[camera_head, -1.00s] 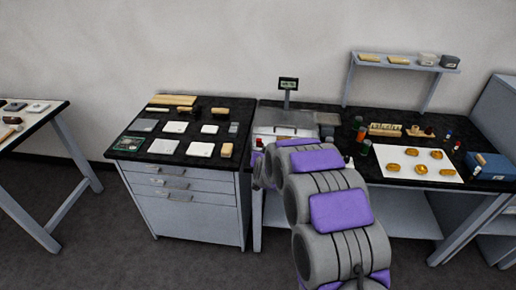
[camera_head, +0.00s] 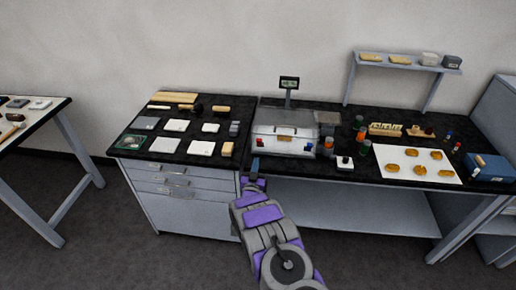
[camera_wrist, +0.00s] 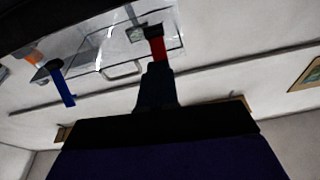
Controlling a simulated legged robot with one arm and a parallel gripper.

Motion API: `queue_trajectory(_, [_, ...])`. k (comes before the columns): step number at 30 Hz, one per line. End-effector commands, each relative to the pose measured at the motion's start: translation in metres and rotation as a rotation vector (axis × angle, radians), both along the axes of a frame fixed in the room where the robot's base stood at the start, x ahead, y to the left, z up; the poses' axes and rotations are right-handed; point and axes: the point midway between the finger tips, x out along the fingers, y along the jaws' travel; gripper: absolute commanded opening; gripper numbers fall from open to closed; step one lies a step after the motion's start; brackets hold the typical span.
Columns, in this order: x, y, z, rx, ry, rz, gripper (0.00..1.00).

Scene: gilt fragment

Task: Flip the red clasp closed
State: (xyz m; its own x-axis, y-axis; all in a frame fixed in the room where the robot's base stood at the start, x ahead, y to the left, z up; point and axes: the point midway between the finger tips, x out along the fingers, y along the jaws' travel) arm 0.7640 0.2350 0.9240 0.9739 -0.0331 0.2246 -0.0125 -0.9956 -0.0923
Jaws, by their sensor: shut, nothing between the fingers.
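A silver case (camera_head: 284,143) stands on the black counter, its lid looking down. Its front has a red clasp (camera_head: 260,142) at the left and a blue clasp (camera_head: 309,147) at the right. The wrist view shows the case the other way round, with the red clasp (camera_wrist: 156,45) right of the blue clasp (camera_wrist: 62,83). My gripper (camera_head: 254,164) is shut and empty, below and in front of the red clasp. In the wrist view its dark tip (camera_wrist: 157,70) overlaps the red clasp's end; I cannot tell whether they touch. The red clasp's exact position is unclear.
A display on a post (camera_head: 289,84) stands behind the case. Small bottles (camera_head: 363,147) and a white block with a dark knob (camera_head: 345,162) stand to its right. White plates and blocks cover the drawer cabinet's top (camera_head: 150,162) at left. Open floor lies in front.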

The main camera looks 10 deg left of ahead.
Motion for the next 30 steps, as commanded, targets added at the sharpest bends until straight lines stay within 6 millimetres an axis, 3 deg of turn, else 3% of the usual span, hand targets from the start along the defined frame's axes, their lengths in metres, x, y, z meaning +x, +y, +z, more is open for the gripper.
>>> queue_trajectory(7, [-0.037, 0.000, -0.020, -0.052, -0.189, -0.024, 0.00])
queue_trajectory(15, [-0.072, -0.003, -0.029, -0.092, -0.344, -0.037, 0.00])
queue_trajectory(30, [-0.082, -0.004, -0.032, -0.101, -0.381, -0.039, 0.00])
